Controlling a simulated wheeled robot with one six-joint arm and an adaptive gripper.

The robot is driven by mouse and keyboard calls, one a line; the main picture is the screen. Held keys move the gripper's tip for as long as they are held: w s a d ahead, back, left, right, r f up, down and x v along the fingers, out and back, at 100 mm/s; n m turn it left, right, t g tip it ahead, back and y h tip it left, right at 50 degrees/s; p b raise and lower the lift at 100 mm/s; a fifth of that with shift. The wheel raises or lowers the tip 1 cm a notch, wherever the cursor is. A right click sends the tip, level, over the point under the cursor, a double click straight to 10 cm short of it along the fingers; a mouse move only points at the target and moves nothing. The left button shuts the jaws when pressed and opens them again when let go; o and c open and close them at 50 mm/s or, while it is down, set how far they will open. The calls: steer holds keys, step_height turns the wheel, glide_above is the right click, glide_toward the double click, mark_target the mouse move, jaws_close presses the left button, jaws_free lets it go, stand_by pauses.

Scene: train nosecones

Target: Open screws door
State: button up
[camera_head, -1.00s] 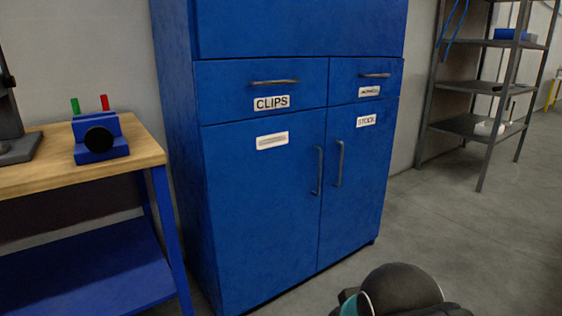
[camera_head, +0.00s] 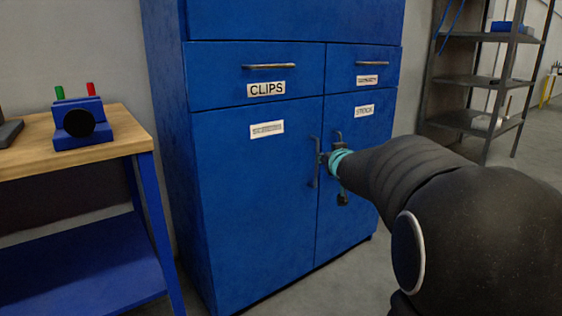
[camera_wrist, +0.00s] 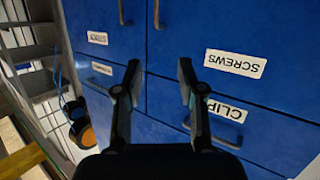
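The screws door (camera_head: 255,190) is the blue cabinet's left lower door, and it is shut. Its label is blurred in the head view but reads SCREWS (camera_wrist: 235,63), upside down, in the wrist view. Its dark vertical handle (camera_head: 315,172) is by the middle seam; in the wrist view this handle (camera_wrist: 157,14) is at the top edge, partly cut off. My gripper (camera_wrist: 159,76) is open and empty, its fingers apart in front of the doors, with the handles beyond the fingertips. In the head view my wrist partly hides the gripper and the right handle.
The stock door (camera_head: 360,125) on the right is shut, its handle (camera_wrist: 125,12) close beside the screws handle. The CLIPS drawer (camera_head: 225,72) above is shut. A wooden-topped workbench (camera_head: 110,145) stands left, and grey shelves (camera_head: 470,80) stand back right. Some floor shows beside the cabinet.

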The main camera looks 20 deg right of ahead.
steer(key=w+d+f+n+t+y+b, duration=0.25)
steer(key=w+d+f+y, duration=0.35)
steer(key=w+d+f, duration=0.4)
steer(key=w+a, duration=0.3)
steer(key=w, duration=1.1)
steer(key=shift+w+a+r+n+p, duration=0.2)
steer(key=shift+n+p, duration=0.1)
steer(key=shift+n, duration=0.15)
steer(key=shift+t, duration=0.25)
jaws_close()
